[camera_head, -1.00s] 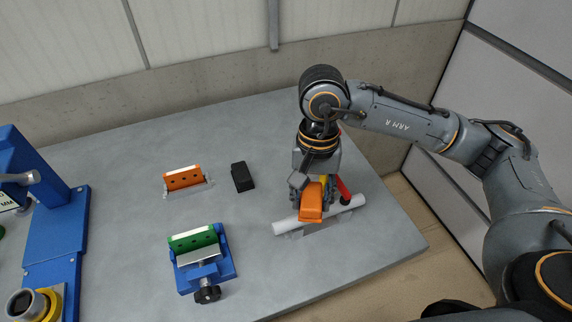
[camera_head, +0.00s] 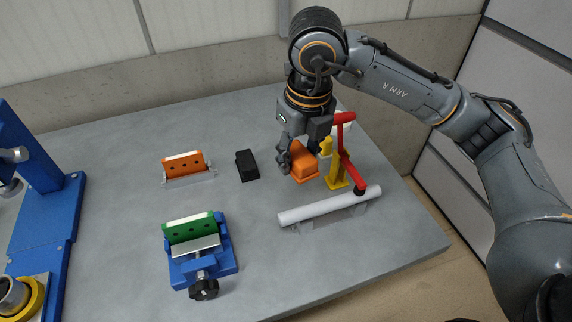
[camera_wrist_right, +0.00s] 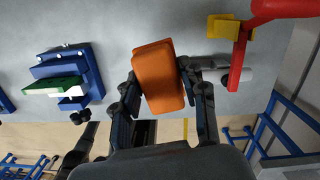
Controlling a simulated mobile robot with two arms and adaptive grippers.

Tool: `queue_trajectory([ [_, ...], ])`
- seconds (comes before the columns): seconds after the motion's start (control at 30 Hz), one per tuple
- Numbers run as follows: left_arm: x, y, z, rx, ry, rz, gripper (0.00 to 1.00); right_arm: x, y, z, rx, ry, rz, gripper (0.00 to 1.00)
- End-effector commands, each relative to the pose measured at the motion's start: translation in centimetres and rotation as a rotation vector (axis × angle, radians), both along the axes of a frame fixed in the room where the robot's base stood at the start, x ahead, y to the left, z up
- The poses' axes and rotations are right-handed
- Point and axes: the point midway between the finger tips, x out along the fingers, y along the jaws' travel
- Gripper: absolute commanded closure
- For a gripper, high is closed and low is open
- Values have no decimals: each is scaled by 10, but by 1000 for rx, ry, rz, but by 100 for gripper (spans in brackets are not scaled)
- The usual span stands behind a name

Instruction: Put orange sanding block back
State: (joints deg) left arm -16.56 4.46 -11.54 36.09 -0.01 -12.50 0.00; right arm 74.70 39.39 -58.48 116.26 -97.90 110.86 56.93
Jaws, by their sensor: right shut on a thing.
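The orange sanding block (camera_head: 304,165) is between the fingers of my right gripper (camera_head: 303,158), beside the yellow and red toggle clamp (camera_head: 335,172). In the right wrist view the orange block (camera_wrist_right: 158,75) sits slightly tilted between the two fingers of the right gripper (camera_wrist_right: 160,88), which is shut on it. I cannot tell whether its underside touches the table. My left gripper is not in view.
A white tube (camera_head: 330,206) lies on a support in front of the clamp. A black block (camera_head: 247,166) stands left of the gripper. Further left are an orange drilled piece (camera_head: 184,166) and a green piece (camera_head: 190,228) in a blue vise (camera_head: 203,262). The table's front middle is clear.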

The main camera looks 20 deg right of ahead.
Motion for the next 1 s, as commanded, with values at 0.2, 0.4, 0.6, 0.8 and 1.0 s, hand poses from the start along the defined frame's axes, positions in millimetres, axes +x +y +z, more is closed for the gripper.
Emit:
queue_trajectory([
  [0.2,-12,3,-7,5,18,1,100,4,3,1,0,0,-190,87],
  [0.4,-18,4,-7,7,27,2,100,4,3,2,0,1,-210,87],
  [0.6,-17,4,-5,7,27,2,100,7,2,1,1,2,-211,87],
  [0.8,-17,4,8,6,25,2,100,44,-4,-13,1,6,-214,87],
  [1.0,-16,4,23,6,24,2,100,93,-13,-35,0,6,-213,87],
])
